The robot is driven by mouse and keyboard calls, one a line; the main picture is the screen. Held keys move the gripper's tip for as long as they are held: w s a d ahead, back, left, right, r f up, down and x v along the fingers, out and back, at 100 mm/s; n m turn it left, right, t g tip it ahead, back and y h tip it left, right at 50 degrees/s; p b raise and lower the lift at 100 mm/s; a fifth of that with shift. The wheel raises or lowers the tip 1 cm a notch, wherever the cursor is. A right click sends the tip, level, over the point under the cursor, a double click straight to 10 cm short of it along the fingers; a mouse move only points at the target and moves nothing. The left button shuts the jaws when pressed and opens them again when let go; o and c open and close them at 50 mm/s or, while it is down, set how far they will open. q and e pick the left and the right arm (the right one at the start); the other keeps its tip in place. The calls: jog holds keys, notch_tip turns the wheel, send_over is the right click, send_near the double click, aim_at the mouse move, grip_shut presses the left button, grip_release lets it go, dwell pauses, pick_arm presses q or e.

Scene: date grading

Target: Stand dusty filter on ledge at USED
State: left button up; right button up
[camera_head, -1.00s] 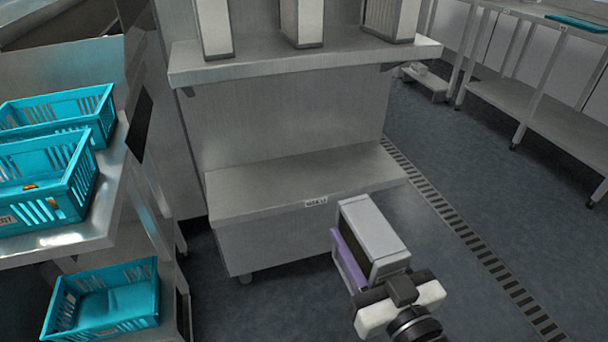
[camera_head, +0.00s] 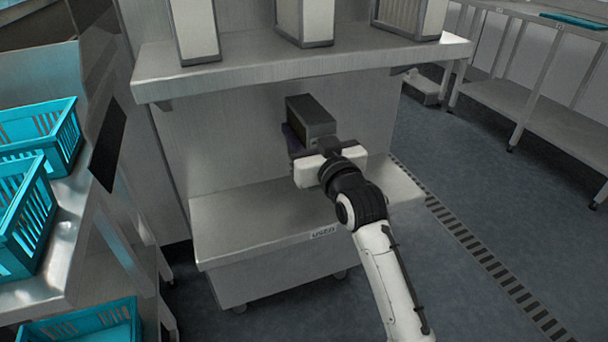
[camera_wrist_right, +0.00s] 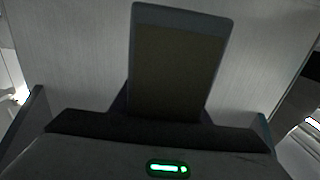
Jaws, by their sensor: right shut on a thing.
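The filter (camera_head: 309,116) is a dark grey box-like block. My right gripper (camera_head: 318,150) is shut on its near end and holds it above the lower ledge, under the upper shelf. In the right wrist view the filter (camera_wrist_right: 178,65) stands up from the jaws, with a brownish face inside a grey frame. The lower ledge (camera_head: 245,218) is bare metal, with a USED label (camera_head: 324,234) on its front edge. Whether the filter touches the back panel cannot be told. My left gripper is not in view.
The upper shelf (camera_head: 240,73) overhangs the ledge and holds several pale filters, one of them at the left (camera_head: 194,28). Turquoise crates (camera_head: 40,130) stand on a metal rack at the left. Open floor (camera_head: 480,200) lies to the right.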

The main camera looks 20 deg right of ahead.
notch_tip(320, 180, down, 7)
jog(key=shift+s+f+b, duration=0.1)
jog(key=shift+b, duration=0.8)
jog(key=o, duration=1.2)
jog(key=s+p, duration=0.2)
jog(key=s, duration=1)
jog(key=shift+d, duration=0.15)
